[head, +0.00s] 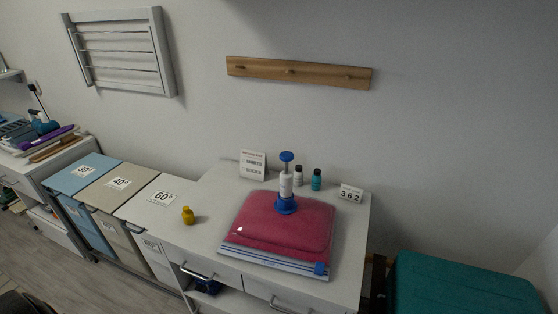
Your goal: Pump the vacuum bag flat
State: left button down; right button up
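A dark pink vacuum bag (265,231) lies on the white cabinet top and looks padded, with rounded edges. Its clear zip edge with a blue stripe (265,257) faces the front, and a blue slider (320,269) sits at the right end of that edge. A hand pump (285,183) with a white body, blue knob and blue base stands upright on the bag toward its back. The knob (286,157) is raised above the body on a short visible rod. Neither of my grippers shows in the head view.
Two small bottles (317,179), a number sign (350,194) and a printed card (253,165) stand behind the bag. Labelled bins (120,190) are further left; a teal lidded box (460,284) is at right. A wooden peg rail (298,72) hangs above.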

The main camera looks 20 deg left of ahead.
aim_at(287, 156)
jog(key=z, duration=2.2)
jog(key=k, duration=1)
jog(key=u, duration=1.9)
jog(key=i, duration=0.5)
jog(key=z, duration=0.05)
